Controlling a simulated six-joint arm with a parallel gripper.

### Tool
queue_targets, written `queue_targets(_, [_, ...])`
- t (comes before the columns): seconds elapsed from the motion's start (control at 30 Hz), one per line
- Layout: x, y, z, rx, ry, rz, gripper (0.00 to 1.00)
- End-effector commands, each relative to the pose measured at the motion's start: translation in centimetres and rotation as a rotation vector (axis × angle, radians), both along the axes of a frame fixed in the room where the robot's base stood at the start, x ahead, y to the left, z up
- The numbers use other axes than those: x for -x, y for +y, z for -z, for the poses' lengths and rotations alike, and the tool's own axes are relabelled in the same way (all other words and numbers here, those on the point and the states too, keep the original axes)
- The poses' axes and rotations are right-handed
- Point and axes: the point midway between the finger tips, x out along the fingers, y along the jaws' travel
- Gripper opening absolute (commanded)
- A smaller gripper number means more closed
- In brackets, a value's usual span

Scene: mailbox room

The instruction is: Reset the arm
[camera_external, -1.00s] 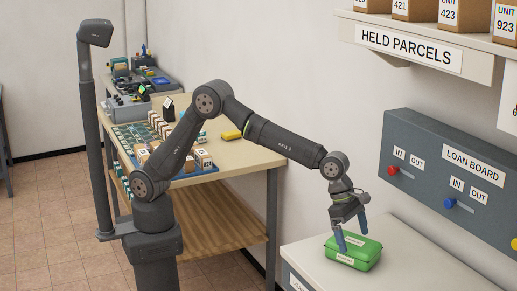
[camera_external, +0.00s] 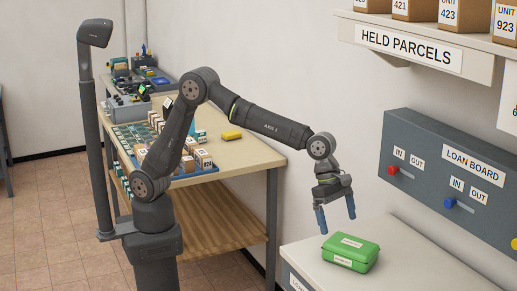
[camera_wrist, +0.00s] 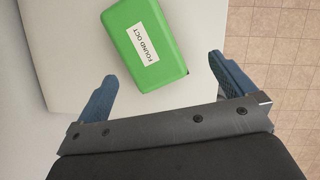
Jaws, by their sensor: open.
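My gripper (camera_external: 336,216) is open and empty. Its two blue fingers point down above the near left edge of the white counter, clear of the green box (camera_external: 351,253). The box lies shut on the counter with white labels on it. In the wrist view the box (camera_wrist: 143,48) shows a label reading FOUND OCT, beyond and between the spread fingers of my gripper (camera_wrist: 164,82).
The white counter (camera_external: 420,266) has free room right of the box. The grey LOAN BOARD (camera_external: 430,180) with red and blue knobs is on the wall. The HELD PARCELS shelf (camera_external: 480,62) carries boxes above. A wooden table (camera_external: 245,155) with small boxes stands behind my arm.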

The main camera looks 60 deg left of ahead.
Motion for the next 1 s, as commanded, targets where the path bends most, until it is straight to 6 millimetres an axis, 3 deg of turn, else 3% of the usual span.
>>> queue_targets(0.4, [-5.3,5.4,1.4,-0.003,0.002,0.159,1.0])
queue_targets(1.0, [-11.1,13.9,4.8,-0.004,0.002,0.432,1.0])
